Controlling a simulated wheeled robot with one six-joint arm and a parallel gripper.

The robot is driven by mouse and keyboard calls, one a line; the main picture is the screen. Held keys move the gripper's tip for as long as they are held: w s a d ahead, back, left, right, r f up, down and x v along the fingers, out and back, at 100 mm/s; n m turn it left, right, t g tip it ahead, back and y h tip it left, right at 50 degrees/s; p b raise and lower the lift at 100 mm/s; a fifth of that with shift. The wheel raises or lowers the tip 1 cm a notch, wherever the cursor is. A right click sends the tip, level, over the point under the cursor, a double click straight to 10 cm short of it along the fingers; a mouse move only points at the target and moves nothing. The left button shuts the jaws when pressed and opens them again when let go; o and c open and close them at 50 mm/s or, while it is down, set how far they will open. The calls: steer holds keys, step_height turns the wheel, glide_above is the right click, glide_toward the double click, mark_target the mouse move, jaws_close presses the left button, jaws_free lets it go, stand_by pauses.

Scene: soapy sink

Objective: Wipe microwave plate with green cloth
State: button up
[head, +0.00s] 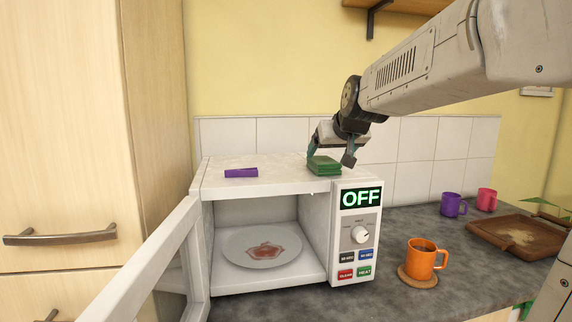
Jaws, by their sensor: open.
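The green cloth (324,166) lies folded on top of the white microwave (270,184), near its right side. My gripper (331,154) is open just above and around the cloth, with one finger at its left rear and the other at its right. I cannot tell whether the fingers touch it. The microwave plate (240,239) is inside the open microwave and has a reddish stain (266,251) on it. The microwave door (165,262) is swung open to the left.
A purple block-like item (241,173) lies on the microwave's left top. An orange mug (422,262) stands on a round coaster (418,281) on the dark counter. Purple (453,204) and pink (487,199) mugs and a brown tray (497,236) are farther right. A shelf (405,5) hangs above.

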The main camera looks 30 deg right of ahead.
mark_target(323, 159)
steer(key=x, duration=0.6)
steer(key=shift+w+a+f, duration=0.15)
steer(key=shift+a, duration=0.1)
steer(key=c, duration=1.2)
steer(key=shift+o, duration=0.2)
steer(key=shift+r, duration=0.65)
step_height(323, 159, up, 2)
steer(key=shift+r, duration=0.15)
steer(key=s+a+r, duration=0.1)
steer(key=s+a, duration=0.8)
steer(key=s, duration=0.4)
steer(key=shift+s+r, duration=0.2)
steer(key=shift+r, duration=0.05)
